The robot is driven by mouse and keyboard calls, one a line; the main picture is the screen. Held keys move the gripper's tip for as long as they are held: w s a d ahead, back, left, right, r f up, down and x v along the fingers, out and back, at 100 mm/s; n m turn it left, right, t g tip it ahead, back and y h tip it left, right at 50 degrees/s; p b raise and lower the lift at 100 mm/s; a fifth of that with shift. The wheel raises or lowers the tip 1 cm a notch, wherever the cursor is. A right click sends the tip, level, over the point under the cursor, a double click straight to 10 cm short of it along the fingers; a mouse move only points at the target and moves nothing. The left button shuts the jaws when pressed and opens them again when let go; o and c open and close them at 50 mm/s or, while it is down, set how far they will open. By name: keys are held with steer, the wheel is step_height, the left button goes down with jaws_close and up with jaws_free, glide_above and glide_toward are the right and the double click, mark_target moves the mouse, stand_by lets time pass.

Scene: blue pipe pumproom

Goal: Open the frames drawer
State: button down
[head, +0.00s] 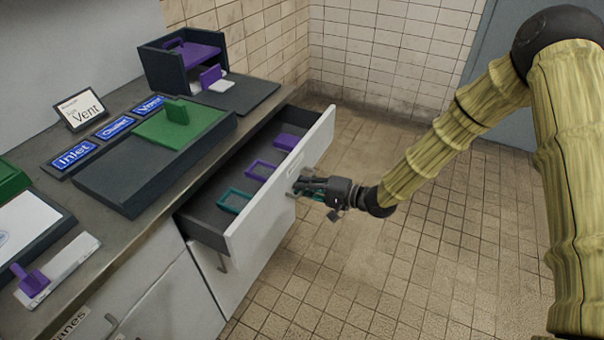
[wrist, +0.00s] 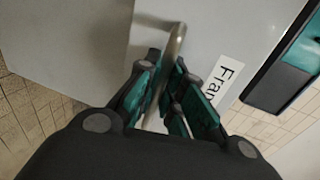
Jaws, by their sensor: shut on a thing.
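The frames drawer (head: 283,190) stands pulled out from the counter in the head view, with its white front swung well clear of the cabinet. Inside lie a teal frame (head: 236,200) and purple frames (head: 260,171). My gripper (head: 300,186) is at the outer face of the drawer front. In the wrist view my gripper (wrist: 172,105) has its fingers closed around the metal bar handle (wrist: 173,60). A label reading "Fram" (wrist: 226,78) is beside the handle, partly hidden by a finger.
Another cabinet handle (head: 112,325) is lower left. The tiled floor (head: 370,260) right of the drawer is clear.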

steer(key=shift+f+p+v, duration=0.25)
steer(key=shift+v, duration=0.85)
steer(key=shift+f+p+v, duration=0.25)
steer(key=shift+v, duration=0.9)
steer(key=shift+d, duration=0.1)
steer(key=c, duration=1.5)
jaws_free()
steer(key=v, duration=1.2)
steer(key=shift+s, duration=0.1)
